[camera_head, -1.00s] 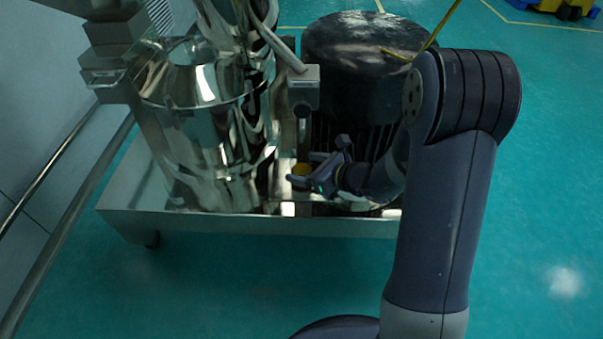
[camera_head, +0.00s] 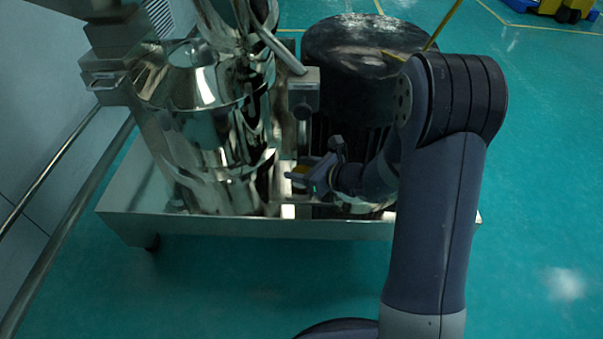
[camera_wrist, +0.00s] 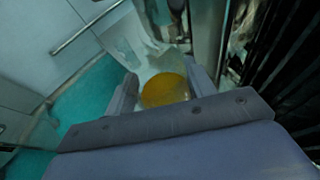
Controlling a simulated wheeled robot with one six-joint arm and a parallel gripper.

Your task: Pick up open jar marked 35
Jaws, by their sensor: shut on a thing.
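The open jar shows in the wrist view as a round yellow-orange shape (camera_wrist: 165,90) between the two fingers of my gripper (camera_wrist: 163,88). My gripper is shut on the jar, just right of the shiny steel vessel and above the metal tray. The number on the jar cannot be read, and the jar's lower part is hidden by the fingers.
The steel sieve vessel (camera_head: 208,125) stands close on the left. A dark ribbed drum-shaped machine (camera_head: 350,75) stands behind my gripper. Both stand on a raised metal tray (camera_head: 250,228). A rail (camera_head: 60,220) runs along the left wall. The green floor (camera_head: 250,285) in front is clear.

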